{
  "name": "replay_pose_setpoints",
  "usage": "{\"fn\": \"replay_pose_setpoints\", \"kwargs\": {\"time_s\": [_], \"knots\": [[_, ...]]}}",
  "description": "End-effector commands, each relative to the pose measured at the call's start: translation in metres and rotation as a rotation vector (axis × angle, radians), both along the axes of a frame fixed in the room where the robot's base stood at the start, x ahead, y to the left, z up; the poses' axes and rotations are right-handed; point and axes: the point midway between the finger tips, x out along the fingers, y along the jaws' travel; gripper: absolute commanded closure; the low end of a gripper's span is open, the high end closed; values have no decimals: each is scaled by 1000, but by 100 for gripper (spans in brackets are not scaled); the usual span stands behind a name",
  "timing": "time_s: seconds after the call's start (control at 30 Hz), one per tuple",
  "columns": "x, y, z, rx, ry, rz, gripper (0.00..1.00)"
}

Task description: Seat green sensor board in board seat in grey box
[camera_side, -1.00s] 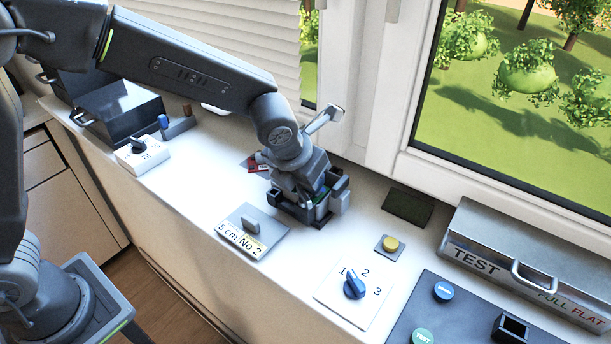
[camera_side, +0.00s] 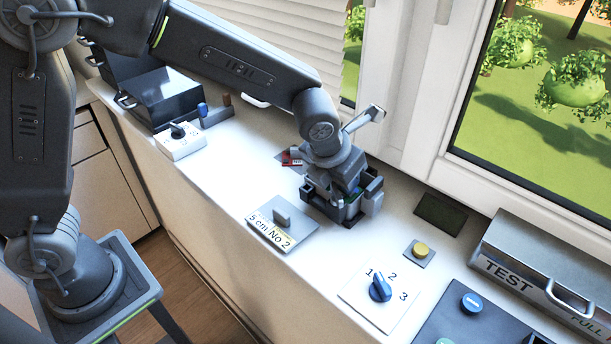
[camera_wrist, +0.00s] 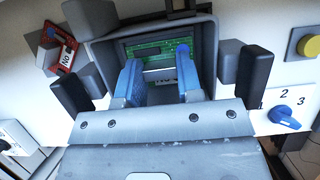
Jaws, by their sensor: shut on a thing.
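The grey box (camera_side: 334,211) stands on the white sill in the side view, with my gripper (camera_side: 349,195) pointing down into it. In the wrist view, the grey box (camera_wrist: 208,38) opens around the two blue fingertips of my gripper (camera_wrist: 159,78). The green sensor board (camera_wrist: 142,49) lies at the far ends of these fingers, inside the box outline. My gripper is shut on the board. The board seat is hidden under the board and fingers, so I cannot tell whether the board is fully down.
A red tagged part (camera_side: 290,158) lies left of the box. A grey plate with an upright tab (camera_side: 281,218) is in front. A yellow button (camera_side: 420,250) and a blue dial (camera_side: 380,289) are to the right. The window frame stands close behind.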

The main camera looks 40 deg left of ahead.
Motion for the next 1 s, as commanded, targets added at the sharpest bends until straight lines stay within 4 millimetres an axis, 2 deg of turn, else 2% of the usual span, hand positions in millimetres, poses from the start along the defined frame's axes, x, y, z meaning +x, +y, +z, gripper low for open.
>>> {"fn": "replay_pose_setpoints", "kwargs": {"time_s": [0.03,0.57,0.67,0.77,1.0], "knots": [[-8,7,-21,31,65,-4,90],[-4,12,-10,27,72,0,90],[-4,12,5,26,69,0,90],[-2,11,32,20,61,1,90],[-2,9,107,12,53,1,90]]}}
